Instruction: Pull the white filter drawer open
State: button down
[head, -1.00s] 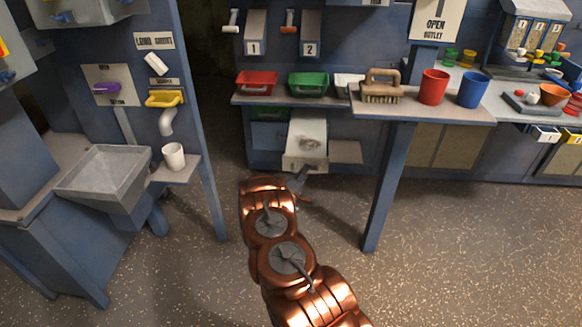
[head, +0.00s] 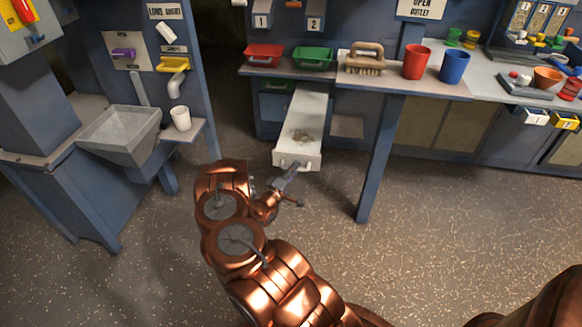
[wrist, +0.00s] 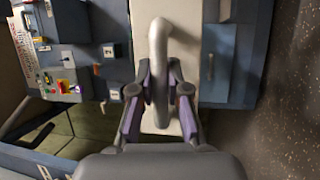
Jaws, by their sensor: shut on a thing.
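The white filter drawer (head: 305,120) sticks well out of the blue cabinet under the counter in the head view. The gripper is shut on this handle, with a purple-padded finger on each side. In the head view my gripper (head: 291,172) is at the drawer's front, and the handle is partly hidden by it.
A red tray (head: 264,55), a green tray (head: 313,58) and a brush (head: 365,60) sit on the counter above. A blue post (head: 381,160) stands right of the drawer. The speckled floor (head: 320,240) before the drawer is clear.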

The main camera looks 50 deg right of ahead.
jog(key=shift+w, duration=0.3)
jog(key=c, duration=1.5)
grip_release()
jog(key=o, duration=0.4)
jog(key=shift+s, duration=0.15)
jog(key=shift+c, duration=0.2)
jog(key=v, duration=1.2)
